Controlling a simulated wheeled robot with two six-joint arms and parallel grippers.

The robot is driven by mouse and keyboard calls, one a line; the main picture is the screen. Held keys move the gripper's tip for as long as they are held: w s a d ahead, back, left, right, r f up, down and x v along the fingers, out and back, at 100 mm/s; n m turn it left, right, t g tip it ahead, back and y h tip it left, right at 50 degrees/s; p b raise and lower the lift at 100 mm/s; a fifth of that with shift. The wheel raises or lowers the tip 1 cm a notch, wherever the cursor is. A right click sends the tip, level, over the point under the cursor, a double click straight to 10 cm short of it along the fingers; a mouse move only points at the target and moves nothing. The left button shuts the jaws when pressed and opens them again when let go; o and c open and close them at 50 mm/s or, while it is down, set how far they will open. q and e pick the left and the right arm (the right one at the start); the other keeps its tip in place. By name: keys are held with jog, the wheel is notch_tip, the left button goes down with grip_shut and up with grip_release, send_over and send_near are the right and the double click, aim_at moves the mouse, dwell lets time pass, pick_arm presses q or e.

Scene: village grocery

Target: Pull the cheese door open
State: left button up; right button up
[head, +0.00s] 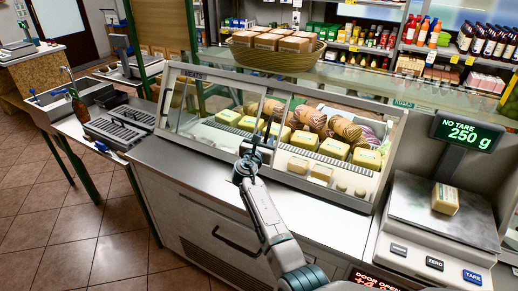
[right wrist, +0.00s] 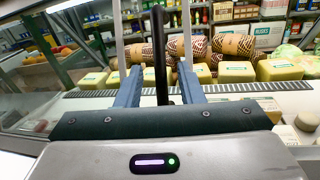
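The cheese display case has a slanted glass front (head: 210,112) with upright frame edges near its middle. A dark upright door handle (right wrist: 160,55) stands between the two blue-grey fingers of my right gripper (right wrist: 160,85). Gaps show on both sides of the handle, so the gripper is open around it and not clamped. In the head view my right gripper (head: 250,155) is at the lower middle of the glass front. Wrapped cheeses (head: 334,149) lie in rows behind it. How far the door stands open is hard to tell. My left gripper is out of view.
A scale (head: 445,215) with a wrapped block (head: 445,198) stands at the right. A wicker basket (head: 275,57) sits on the case top. A red-lettered display (head: 375,281), partly cut off, reads "DOOR OPEN". The steel counter strip (head: 190,160) before the case is clear.

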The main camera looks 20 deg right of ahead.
jog(key=b+v, duration=0.1)
jog(key=v, duration=0.7)
jog(key=shift+s+a, duration=0.1)
jog(key=shift+s, duration=0.05)
